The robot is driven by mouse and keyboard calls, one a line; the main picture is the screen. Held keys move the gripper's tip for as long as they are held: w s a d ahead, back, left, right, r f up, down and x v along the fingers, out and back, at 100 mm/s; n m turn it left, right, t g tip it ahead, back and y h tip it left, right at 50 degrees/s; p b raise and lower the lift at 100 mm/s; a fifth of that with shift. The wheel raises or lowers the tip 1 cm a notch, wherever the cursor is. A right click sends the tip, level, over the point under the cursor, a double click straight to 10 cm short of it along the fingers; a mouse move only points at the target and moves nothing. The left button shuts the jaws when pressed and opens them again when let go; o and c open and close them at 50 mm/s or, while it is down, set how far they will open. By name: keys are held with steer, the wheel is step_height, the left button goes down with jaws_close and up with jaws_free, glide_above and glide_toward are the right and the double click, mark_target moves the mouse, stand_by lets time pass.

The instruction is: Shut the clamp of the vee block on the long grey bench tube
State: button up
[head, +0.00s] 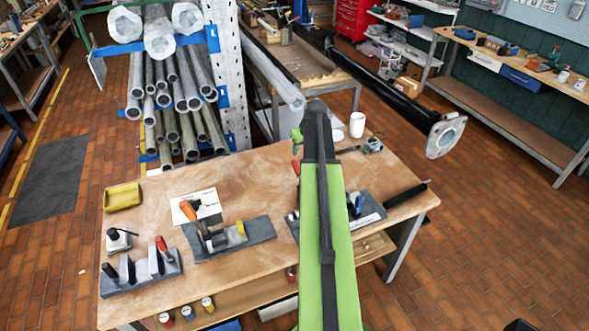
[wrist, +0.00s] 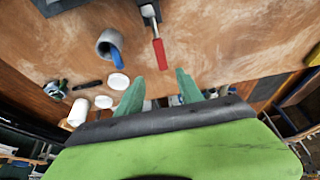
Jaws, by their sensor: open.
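My gripper (wrist: 160,88) shows in the wrist view, its two green fingers apart with nothing between them. Just beyond the fingertips a red handle (wrist: 159,50) runs out from a small dark metal body (wrist: 148,12) on the wooden bench; whether this is the vee block's clamp I cannot tell. A long grey tube (head: 270,72) lies on the rear bench in the head view, its near end just behind the front bench. I cannot make out a vee block or clamp on it.
The front bench (head: 160,225) carries a left fixture (head: 145,280), a middle fixture (head: 250,232) and a right one (head: 368,212) partly behind my arm. A yellow tray (head: 122,196) and white cup (head: 357,125) stand on it. A black flanged pipe (head: 405,105) juts out at right.

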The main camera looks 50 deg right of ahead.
mark_target(296, 166)
steer(key=b+x, duration=1.2)
steer(key=x, duration=0.2)
steer(key=shift+w+a+f, duration=0.1)
steer(key=shift+w+f, duration=0.1)
steer(key=shift+f, duration=0.05)
steer(key=shift+r, duration=0.1)
jaws_close()
steer(key=shift+s, duration=0.1)
